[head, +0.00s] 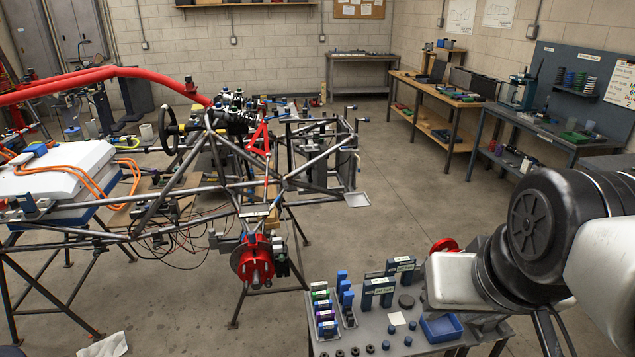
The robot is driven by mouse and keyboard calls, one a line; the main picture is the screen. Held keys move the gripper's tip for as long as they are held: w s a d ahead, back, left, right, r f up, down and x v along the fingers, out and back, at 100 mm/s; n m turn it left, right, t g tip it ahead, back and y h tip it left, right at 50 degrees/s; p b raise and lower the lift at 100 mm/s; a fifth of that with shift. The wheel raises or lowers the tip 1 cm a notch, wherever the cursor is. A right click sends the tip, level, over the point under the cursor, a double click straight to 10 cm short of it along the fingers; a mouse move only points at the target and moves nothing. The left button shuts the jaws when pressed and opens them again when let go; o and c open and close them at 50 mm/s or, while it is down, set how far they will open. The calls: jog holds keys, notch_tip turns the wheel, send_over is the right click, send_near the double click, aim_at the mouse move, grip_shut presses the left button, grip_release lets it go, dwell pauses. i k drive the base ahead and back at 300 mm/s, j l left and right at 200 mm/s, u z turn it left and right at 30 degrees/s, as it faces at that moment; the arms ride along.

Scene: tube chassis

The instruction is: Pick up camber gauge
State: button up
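I cannot pick out the camber gauge for certain in the head view. Small tools stand on a grey work table (398,335) at the bottom, in front of my arm. Among them are dark blue-grey blocks with pale labels (378,291), whose text is too small to read. A red hub (254,262) sits at the near corner of the tube chassis (203,190). My arm comes in from the right and covers the right part of the work table. My gripper is not visible.
The work table also holds a rack of coloured pieces (324,312), a blue tray (441,328) and several small dark round parts. Chassis tubes and stand legs fill the left. Concrete floor (385,195) is open between the chassis and the right-hand benches (445,100).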

aim_at(384, 287)
jog(key=i+l+u, duration=0.35)
jog(key=l, duration=0.2)
jog(key=i+l+u, duration=0.2)
jog(key=l, duration=0.15)
jog(key=l+u, duration=0.15)
jog(key=l, duration=0.15)
jog(key=i+l+u, duration=0.2)
jog(key=l, duration=0.15)
jog(key=k, duration=0.1)
